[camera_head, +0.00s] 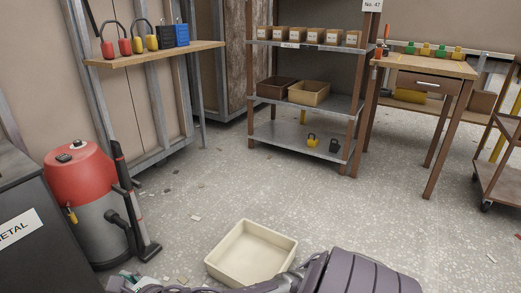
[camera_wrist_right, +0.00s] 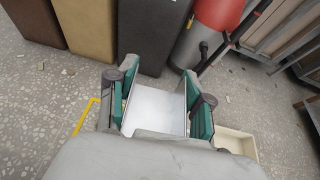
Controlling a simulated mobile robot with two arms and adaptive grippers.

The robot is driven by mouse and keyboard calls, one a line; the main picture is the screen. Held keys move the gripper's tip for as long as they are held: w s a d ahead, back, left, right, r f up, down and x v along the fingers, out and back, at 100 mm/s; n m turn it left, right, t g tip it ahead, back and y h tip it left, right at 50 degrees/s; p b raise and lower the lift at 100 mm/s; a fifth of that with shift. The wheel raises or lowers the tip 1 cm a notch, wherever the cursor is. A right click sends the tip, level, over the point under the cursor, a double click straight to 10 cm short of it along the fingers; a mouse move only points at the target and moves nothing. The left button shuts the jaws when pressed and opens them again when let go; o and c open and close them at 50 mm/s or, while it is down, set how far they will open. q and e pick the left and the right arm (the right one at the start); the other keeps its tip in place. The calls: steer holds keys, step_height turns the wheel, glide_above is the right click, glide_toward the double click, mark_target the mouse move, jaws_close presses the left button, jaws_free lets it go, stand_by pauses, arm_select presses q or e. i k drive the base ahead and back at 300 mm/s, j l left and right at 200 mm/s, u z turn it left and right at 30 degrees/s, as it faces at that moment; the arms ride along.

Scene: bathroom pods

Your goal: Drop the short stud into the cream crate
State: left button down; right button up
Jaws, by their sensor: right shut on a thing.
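The cream crate (camera_head: 250,250) stands on the floor at the bottom middle of the head view and looks empty. Its corner shows in the right wrist view (camera_wrist_right: 236,142), right of and below the jaws. My right gripper (camera_wrist_right: 160,98) is shut on the short stud (camera_wrist_right: 155,108), a silvery metal channel between the teal finger pads. In the head view only part of this gripper (camera_head: 130,284) shows at the bottom edge, left of the crate; the stud cannot be made out clearly there. My left gripper is not in view.
A red and grey vacuum (camera_head: 85,185) stands on the left beside a dark bin (camera_head: 40,235) marked METAL. Brown and tan bins (camera_wrist_right: 82,30) stand beside it. A shelf rack (camera_head: 305,95) and workbench (camera_head: 430,70) are behind. The middle floor is clear apart from small scraps.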

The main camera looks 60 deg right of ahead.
mark_target(254, 262)
steer(key=k+l, duration=0.4)
steer(key=l, duration=0.15)
steer(key=k+l, duration=0.45)
steer(key=i+l, duration=0.1)
steer(key=l, duration=0.75)
steer(key=i+l+z, duration=0.1)
steer(key=l, duration=0.35)
steer(key=i+l, duration=0.15)
steer(key=l, duration=0.25)
steer(key=i+l, duration=0.1)
steer(key=l, duration=0.3)
steer(key=i+l, duration=0.15)
steer(key=l+z, duration=0.05)
steer(key=l, duration=0.05)
